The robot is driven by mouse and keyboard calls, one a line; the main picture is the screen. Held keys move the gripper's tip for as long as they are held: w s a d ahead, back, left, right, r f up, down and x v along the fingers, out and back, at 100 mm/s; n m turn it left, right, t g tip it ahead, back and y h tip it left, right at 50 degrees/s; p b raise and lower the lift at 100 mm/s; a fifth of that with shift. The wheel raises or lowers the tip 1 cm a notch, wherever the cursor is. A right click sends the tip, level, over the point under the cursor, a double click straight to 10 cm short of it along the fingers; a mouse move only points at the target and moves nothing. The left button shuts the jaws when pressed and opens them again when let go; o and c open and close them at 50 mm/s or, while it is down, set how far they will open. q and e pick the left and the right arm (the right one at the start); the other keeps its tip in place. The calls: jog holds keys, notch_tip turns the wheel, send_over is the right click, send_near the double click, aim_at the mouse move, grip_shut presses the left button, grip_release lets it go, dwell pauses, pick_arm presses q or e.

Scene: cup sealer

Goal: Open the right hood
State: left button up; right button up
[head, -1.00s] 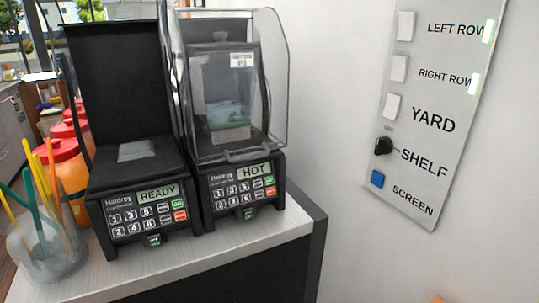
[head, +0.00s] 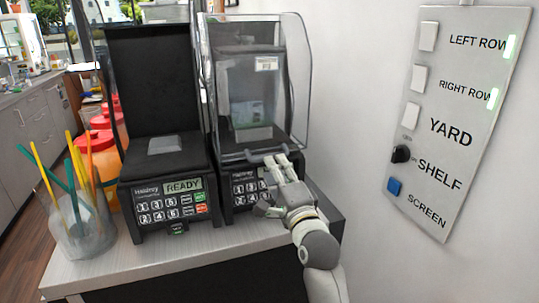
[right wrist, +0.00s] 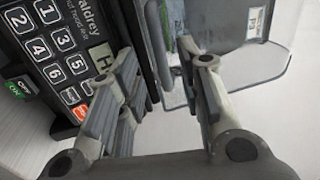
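The right hood (head: 298,95) is a clear cover, shut over the right sealing machine (head: 240,200). It also shows in the right wrist view (right wrist: 240,72). Its grey handle (head: 256,157) runs along the hood's lower front edge. My right gripper (head: 277,163) is at the right part of the handle, in front of the machine's keypad. In the right wrist view its two fingers (right wrist: 162,90) are apart, with a dark bar, apparently the handle, between and beyond them. Contact cannot be told. My left gripper is not in view.
The left machine (head: 165,200) reads READY and its hood stands up. A cup of straws (head: 82,230) and orange bottles with red lids (head: 103,140) are at the left. A wall panel (head: 455,130) with switches is at the right. The counter front (head: 180,262) is clear.

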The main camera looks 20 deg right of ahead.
jog(key=w, duration=0.2)
jog(key=w+r+p, duration=0.1)
jog(key=w, duration=0.2)
jog(key=shift+w, duration=0.3)
grip_shut()
